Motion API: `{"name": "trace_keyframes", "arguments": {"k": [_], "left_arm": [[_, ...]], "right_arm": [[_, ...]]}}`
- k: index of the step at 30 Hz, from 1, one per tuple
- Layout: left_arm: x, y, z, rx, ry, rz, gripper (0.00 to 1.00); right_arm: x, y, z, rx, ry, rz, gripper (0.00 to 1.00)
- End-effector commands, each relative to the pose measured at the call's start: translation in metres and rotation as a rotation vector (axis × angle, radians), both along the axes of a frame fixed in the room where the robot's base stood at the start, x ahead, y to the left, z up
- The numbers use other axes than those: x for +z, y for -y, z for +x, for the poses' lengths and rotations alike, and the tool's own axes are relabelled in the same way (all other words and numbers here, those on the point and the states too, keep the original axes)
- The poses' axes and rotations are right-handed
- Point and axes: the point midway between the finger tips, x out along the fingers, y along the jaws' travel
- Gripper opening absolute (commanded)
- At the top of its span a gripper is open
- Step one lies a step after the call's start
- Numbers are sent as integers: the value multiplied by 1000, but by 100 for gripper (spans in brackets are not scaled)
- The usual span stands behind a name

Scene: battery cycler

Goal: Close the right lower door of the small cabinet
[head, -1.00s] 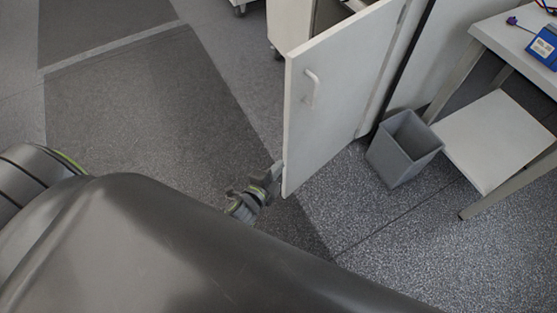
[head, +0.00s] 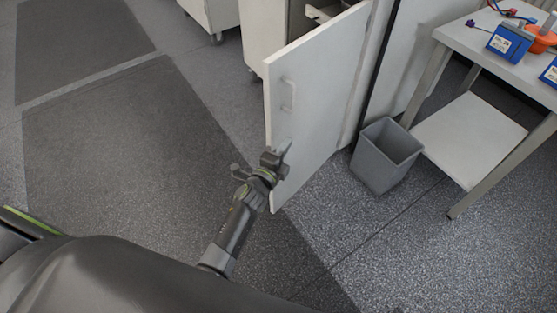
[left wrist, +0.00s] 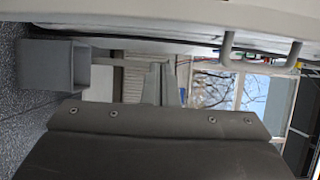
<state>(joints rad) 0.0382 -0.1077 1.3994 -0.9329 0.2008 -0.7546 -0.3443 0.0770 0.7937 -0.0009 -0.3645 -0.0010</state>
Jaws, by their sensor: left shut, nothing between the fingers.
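The white cabinet door (head: 325,100) stands open, swung out from its right-hand side, with the cabinet's inside partly visible behind it. Its handle (head: 288,95) is near the upper free edge, on the face towards me. My left gripper (head: 284,150) is shut and empty, in front of the lower part of that face, near the free edge. I cannot tell whether it touches the door. In the left wrist view the door (left wrist: 160,10) fills the top as a pale surface, with the handle (left wrist: 228,48) sticking out. My right gripper is not in view.
A grey bin (head: 385,165) stands on the floor right of the door; it also shows in the left wrist view (left wrist: 45,80). A white table (head: 470,40) with a lower shelf and blue battery packs (head: 508,42) is further right. The floor left of the door is clear.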

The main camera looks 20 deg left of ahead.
Motion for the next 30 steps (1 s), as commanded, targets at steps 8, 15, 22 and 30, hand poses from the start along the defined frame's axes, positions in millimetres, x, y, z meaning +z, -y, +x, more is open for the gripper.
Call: {"name": "trace_keyframes", "arguments": {"k": [8, 15, 22, 30], "left_arm": [[-1, -31, 10, 2, -2, 3, 0], [-1, -33, 11, 2, -3, 2, 0], [-1, -34, 12, 0, -4, 3, 0], [-2, -52, 17, -31, -4, 8, 0]], "right_arm": [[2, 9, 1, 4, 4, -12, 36], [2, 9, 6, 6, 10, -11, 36], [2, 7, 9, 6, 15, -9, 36], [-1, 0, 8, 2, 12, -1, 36]]}}
